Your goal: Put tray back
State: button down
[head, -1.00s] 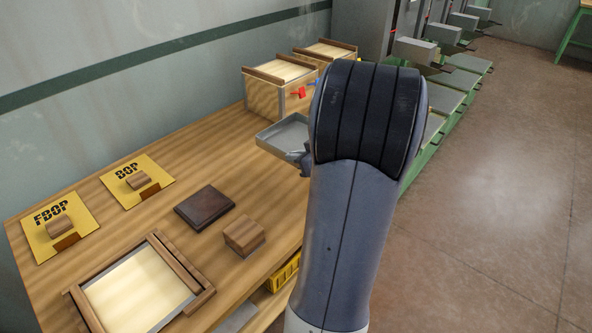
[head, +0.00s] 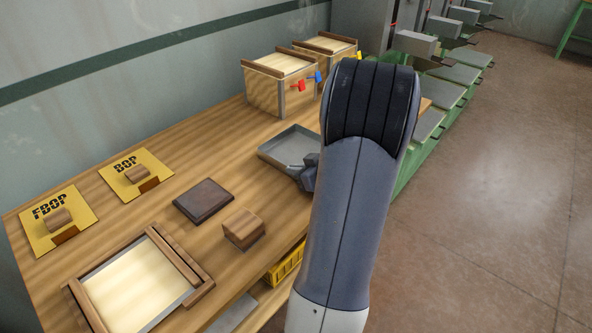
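The grey metal tray (head: 281,141) is at the far part of the wooden workbench, in front of the wooden boxes. It looks empty. I cannot tell whether it rests on the bench or hangs just above it. My gripper (head: 307,173) is at the tray's near right edge. My arm hides most of the gripper and the tray's right end, so its fingers do not show clearly.
Two wooden boxes (head: 262,95) with coloured tags stand behind the tray. A dark block (head: 204,200), a wooden block (head: 243,229), yellow stencil plates (head: 137,175) and a framed light panel (head: 118,290) lie on the bench (head: 180,150). Green-framed machines (head: 440,92) stand at the right.

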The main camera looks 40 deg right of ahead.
jog(key=c, duration=1.7)
grip_release()
jog(key=shift+r+p, duration=0.15)
jog(key=shift+p, duration=0.25)
jog(key=v, duration=1.2)
